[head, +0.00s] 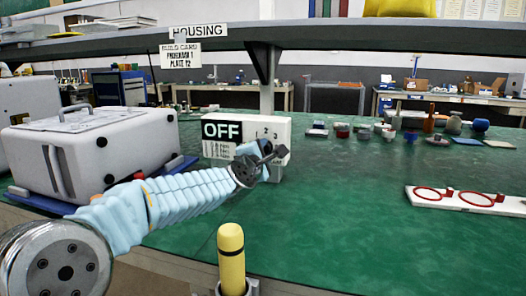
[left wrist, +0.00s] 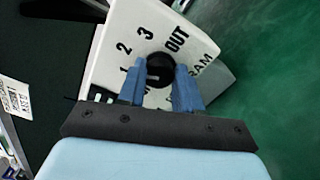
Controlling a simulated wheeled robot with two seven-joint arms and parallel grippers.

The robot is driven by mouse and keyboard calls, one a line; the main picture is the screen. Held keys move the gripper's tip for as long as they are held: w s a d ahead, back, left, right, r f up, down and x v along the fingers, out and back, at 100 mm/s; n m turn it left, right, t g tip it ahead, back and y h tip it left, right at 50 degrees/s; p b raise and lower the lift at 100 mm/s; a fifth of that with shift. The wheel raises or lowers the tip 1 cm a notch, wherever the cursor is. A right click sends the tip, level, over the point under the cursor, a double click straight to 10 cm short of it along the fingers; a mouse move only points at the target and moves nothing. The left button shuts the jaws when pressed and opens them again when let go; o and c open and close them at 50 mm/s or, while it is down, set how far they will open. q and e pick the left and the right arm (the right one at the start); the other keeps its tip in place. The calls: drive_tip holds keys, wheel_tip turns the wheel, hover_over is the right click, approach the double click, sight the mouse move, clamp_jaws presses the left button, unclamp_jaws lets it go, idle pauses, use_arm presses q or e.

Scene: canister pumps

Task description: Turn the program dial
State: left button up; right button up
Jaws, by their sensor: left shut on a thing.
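The program dial is a round black knob (left wrist: 160,66) on a white panel marked 1, 2, 3 and OUT in the left wrist view. The panel belongs to a white box (head: 283,128) with a black OFF display (head: 222,130) in the head view. My left gripper (head: 270,156) is at the box's right part and hides the knob there. In the left wrist view its blue fingers (left wrist: 160,84) are shut on the knob, one on each side. I cannot tell which mark the knob points at. My right gripper is in neither view.
A white housing (head: 125,145) stands left of the box. A build card (head: 181,54) hangs from the shelf above. A white plate with red rings (head: 465,199) lies right; the green table (head: 350,220) between is clear.

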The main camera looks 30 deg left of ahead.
use_arm(q)
drive_tip(key=m+p, duration=0.1)
drive_tip(key=m, duration=0.4)
drive_tip(key=shift+f+m, duration=0.1)
drive_tip(key=shift+m, duration=0.2)
drive_tip(key=m+p, duration=0.1)
drive_tip(key=m, duration=0.4)
drive_tip(key=shift+f+m, duration=0.15)
drive_tip(key=shift+m, duration=0.15)
drive_tip(key=m+p, duration=0.1)
drive_tip(key=m, duration=0.2)
drive_tip(key=m+p, duration=0.1)
drive_tip(key=m, duration=0.3)
drive_tip(key=m+p, duration=0.1)
drive_tip(key=m, duration=0.2)
drive_tip(key=shift+a+f+m+p, duration=0.15)
drive_tip(key=shift+f+m+p, duration=0.1)
drive_tip(key=shift+m+p, duration=0.15)
drive_tip(key=o, duration=0.8)
drive_tip(key=shift+o, duration=1.2)
drive_tip(key=shift+r, duration=0.1)
